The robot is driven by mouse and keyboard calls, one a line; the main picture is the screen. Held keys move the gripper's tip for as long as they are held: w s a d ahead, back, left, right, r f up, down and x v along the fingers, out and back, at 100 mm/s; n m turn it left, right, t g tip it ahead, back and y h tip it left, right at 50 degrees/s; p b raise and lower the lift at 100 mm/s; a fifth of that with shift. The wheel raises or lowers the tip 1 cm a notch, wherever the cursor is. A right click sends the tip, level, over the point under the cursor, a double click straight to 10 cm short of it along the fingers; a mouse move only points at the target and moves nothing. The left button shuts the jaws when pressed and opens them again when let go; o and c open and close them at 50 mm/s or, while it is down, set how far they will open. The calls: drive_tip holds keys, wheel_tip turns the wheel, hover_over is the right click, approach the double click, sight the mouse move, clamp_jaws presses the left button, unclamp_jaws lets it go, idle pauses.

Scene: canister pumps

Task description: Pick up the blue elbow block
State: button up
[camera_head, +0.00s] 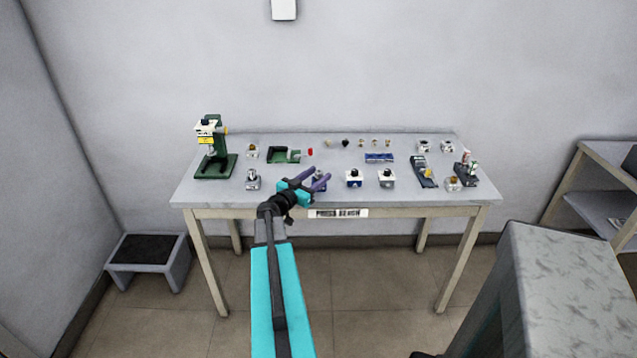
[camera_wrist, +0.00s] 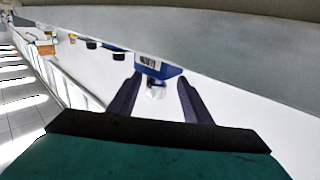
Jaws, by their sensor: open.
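A blue block (camera_wrist: 165,71) with a white label and a pale round part sits on the bench just ahead of my gripper (camera_wrist: 158,82) in the wrist view. It appears to be the blue elbow block. My gripper is open, with one purple finger on each side of the pale part; I cannot tell whether either touches. In the head view my gripper (camera_head: 320,173) reaches over the front of the bench, and the blue block (camera_head: 319,186) shows partly behind and below its fingers.
A silver fitting (camera_head: 253,180) and a green press (camera_head: 213,150) stand left. A green tray (camera_head: 284,155) and blue rack (camera_head: 379,158) lie behind.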

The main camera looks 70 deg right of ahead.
drive_tip(key=shift+p+x, duration=1)
drive_tip(key=shift+x, duration=1.25)
drive_tip(key=shift+s, duration=0.15)
clamp_jaws()
drive_tip(key=shift+r, duration=0.2)
